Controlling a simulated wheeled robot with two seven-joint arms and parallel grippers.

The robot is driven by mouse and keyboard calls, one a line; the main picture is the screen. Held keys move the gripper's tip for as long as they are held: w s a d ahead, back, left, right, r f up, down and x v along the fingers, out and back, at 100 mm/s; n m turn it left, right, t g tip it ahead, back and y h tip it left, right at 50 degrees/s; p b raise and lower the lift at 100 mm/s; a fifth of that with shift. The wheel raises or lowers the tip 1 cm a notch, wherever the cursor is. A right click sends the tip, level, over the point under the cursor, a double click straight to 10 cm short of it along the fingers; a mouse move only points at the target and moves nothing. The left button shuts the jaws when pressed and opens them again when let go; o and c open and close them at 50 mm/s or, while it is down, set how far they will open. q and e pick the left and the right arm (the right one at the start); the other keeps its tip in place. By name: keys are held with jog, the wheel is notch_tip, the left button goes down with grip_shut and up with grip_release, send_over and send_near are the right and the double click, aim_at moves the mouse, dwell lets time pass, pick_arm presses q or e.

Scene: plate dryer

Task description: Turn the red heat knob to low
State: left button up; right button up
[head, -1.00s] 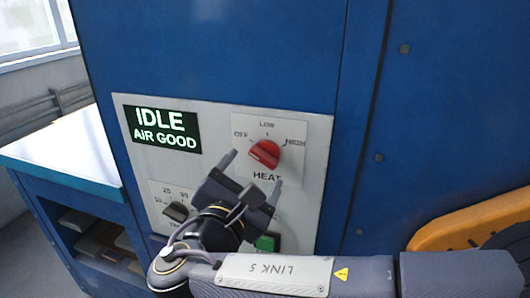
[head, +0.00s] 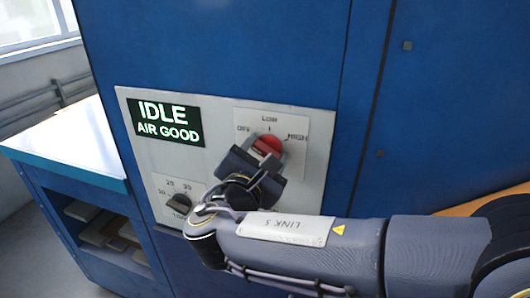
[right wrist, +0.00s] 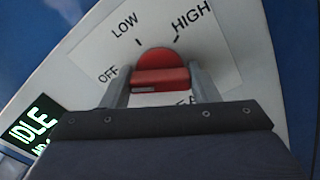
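The red heat knob (head: 268,145) sits on a white dial plate marked OFF, LOW and HIGH. In the right wrist view the knob (right wrist: 160,75) has its raised grip lying across the picture, one end toward the OFF mark; LOW is further up and HIGH is to the upper right. My right gripper (right wrist: 159,75) has one finger at each end of this grip, close in against it, and looks shut on it. In the head view the right gripper (head: 258,158) covers the lower part of the knob and hides its fingertips. My left gripper is not in view.
A green-lettered display (head: 167,122) reads IDLE, AIR GOOD. A dark timer knob (head: 179,203) is at the panel's lower left, close to my right wrist. The blue cabinet wall (head: 220,50) surrounds the panel. A white-topped bench (head: 70,145) stands at left.

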jog(key=shift+c, duration=0.7)
jog(key=shift+f+m+b, duration=0.2)
jog(key=shift+m+b, duration=0.1)
jog(key=shift+b, duration=0.4)
jog(key=m+b, duration=0.8)
jog(key=b, duration=0.3)
jog(key=shift+f, duration=0.15)
jog(key=shift+r+m+b, duration=0.2)
jog(key=shift+m+b, duration=1.4)
jog(key=o, duration=1)
jog(key=shift+r, duration=0.1)
